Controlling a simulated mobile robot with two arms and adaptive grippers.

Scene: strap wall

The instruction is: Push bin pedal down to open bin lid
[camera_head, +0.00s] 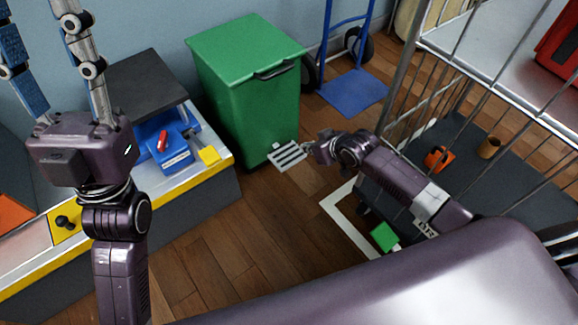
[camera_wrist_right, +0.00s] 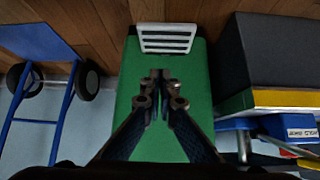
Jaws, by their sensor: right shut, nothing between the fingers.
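The green bin (camera_head: 247,100) stands on the floor against the wall, its lid (camera_head: 245,45) down. Its pale slatted pedal (camera_head: 287,155) sticks out low at the front; the right wrist view also shows the pedal (camera_wrist_right: 166,38). My right gripper (camera_head: 318,150) is just right of the pedal in the head view, and its closed fingertips (camera_wrist_right: 160,75) appear over the green bin front, short of the pedal in the right wrist view. Contact cannot be made out. My left gripper (camera_head: 42,30) is raised at the upper left, fingers spread, tips cut off by the frame.
A blue hand truck (camera_head: 352,90) stands right of the bin. A wire cage (camera_head: 480,85) is on the right, close to my right arm. A yellow-edged bench (camera_head: 215,170) with blue items is on the left. The wooden floor (camera_head: 245,225) in front is clear.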

